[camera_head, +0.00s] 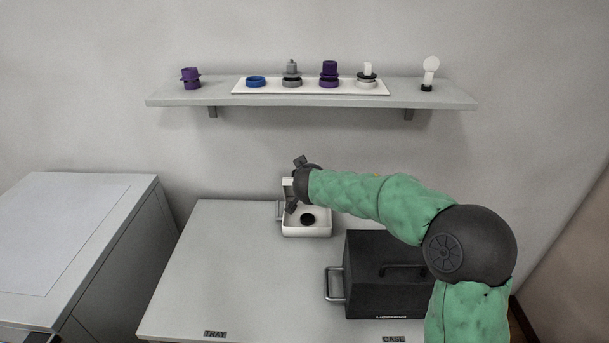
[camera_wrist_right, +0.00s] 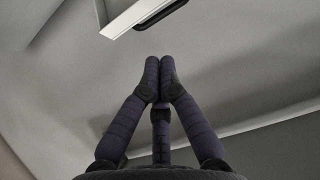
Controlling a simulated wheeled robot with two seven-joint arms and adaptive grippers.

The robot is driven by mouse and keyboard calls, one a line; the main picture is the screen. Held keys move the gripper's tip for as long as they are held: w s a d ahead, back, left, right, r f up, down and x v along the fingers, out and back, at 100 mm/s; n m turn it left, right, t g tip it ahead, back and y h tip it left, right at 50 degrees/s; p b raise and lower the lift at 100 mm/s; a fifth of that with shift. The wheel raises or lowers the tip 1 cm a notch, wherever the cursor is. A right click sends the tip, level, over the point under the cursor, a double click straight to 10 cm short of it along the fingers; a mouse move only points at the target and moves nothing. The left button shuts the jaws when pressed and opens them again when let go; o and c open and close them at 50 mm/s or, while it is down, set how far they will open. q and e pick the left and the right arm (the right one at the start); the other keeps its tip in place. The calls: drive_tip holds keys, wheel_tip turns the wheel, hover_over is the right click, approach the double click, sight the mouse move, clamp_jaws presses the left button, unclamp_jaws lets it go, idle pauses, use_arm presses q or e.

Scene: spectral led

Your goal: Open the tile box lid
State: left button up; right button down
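A white open-topped box (camera_head: 318,232) sits on the table's back half with a dark round thing (camera_head: 307,220) inside and a handle at its left. A black case (camera_head: 385,303) with a side handle and a top handle stands to its right. I cannot tell for sure which is the tile box. My right gripper (camera_head: 293,186) is at the back left of the white box, by a small upright white piece (camera_head: 287,187). In the right wrist view its dark fingers (camera_wrist_right: 160,70) come close together at the tips; no held object shows clearly. My left gripper is out of view.
A wall shelf (camera_head: 205,101) above holds several small coloured parts and a bulb-like piece (camera_head: 430,72). A grey cabinet (camera_head: 75,240) stands left. The table's left front, near the TRAY label (camera_head: 215,334), is clear. A white strip (camera_wrist_right: 125,18) shows above the fingers.

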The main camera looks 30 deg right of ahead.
drive_tip(key=x, duration=1.3)
drive_tip(key=shift+d, duration=0.1)
drive_tip(key=shift+s, duration=0.1)
drive_tip(key=shift+r+p, duration=0.15)
drive_tip(key=shift+p, duration=0.45)
drive_tip(key=p, duration=0.3)
drive_tip(key=w+d+g+p, duration=0.1)
drive_tip(key=p, duration=0.2)
drive_tip(key=shift+w+r+y, duration=0.1)
drive_tip(key=shift+w+y, duration=0.2)
drive_tip(key=shift+w+d+p, duration=0.1)
drive_tip(key=shift+w+p, duration=0.15)
drive_tip(key=shift+p, duration=0.05)
drive_tip(key=shift+b+x, duration=0.45)
drive_tip(key=shift+x, duration=0.35)
drive_tip(key=shift+r, duration=0.25)
